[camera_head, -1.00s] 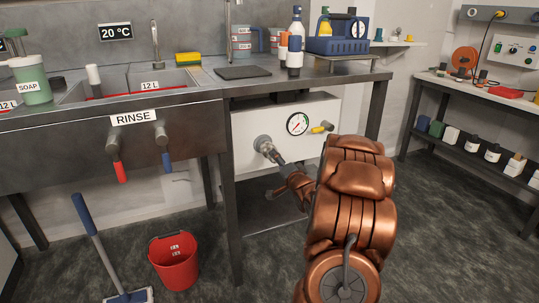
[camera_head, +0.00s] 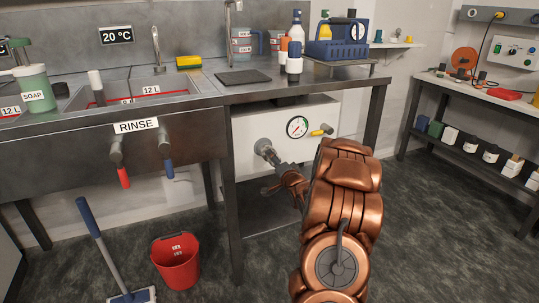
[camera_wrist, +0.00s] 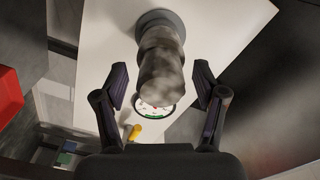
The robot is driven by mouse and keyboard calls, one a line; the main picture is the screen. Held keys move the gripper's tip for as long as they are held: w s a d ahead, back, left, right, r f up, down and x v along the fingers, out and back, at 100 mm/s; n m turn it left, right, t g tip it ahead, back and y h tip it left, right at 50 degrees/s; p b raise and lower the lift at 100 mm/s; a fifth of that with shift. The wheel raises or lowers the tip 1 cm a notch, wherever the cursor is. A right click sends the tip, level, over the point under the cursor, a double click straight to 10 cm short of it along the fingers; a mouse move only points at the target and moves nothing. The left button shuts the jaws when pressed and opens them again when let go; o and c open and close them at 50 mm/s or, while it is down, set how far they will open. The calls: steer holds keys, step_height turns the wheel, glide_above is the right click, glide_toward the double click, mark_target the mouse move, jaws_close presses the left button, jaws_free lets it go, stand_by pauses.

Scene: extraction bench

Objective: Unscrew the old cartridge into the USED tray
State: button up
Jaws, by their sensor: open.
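The old cartridge (camera_wrist: 162,65) is a mottled grey stepped cylinder in the wrist view. It sticks out from a round grey fitting (camera_wrist: 160,22) on a white panel, and it also shows in the head view (camera_head: 268,150), left of the dial gauge. My gripper (camera_wrist: 160,82) is open, with one dark finger on each side of the cartridge and a visible gap on both sides. In the head view my gripper (camera_head: 277,178) is small, beside the cartridge's free end and partly hidden by my copper arm. I cannot make out a tray marked USED.
A dial gauge (camera_head: 297,127) and a yellow-handled valve (camera_head: 322,130) sit on the white panel, close to the cartridge. The bench top is above and a bench leg (camera_head: 233,220) stands left. A red bucket (camera_head: 175,262) is on the floor. An unclear red object (camera_wrist: 8,95) edges the wrist view.

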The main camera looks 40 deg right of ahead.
steer(key=shift+r+m+p, duration=0.4)
steer(key=shift+p, duration=0.7)
steer(key=m+p, duration=0.2)
steer(key=p, duration=0.2)
steer(key=m+p, duration=0.4)
steer(key=shift+f, duration=0.1)
steer(key=m+p, duration=0.1)
steer(key=m, duration=0.2)
steer(key=shift+f, duration=0.2)
steer(key=m, duration=0.4)
steer(key=shift+m, duration=0.4)
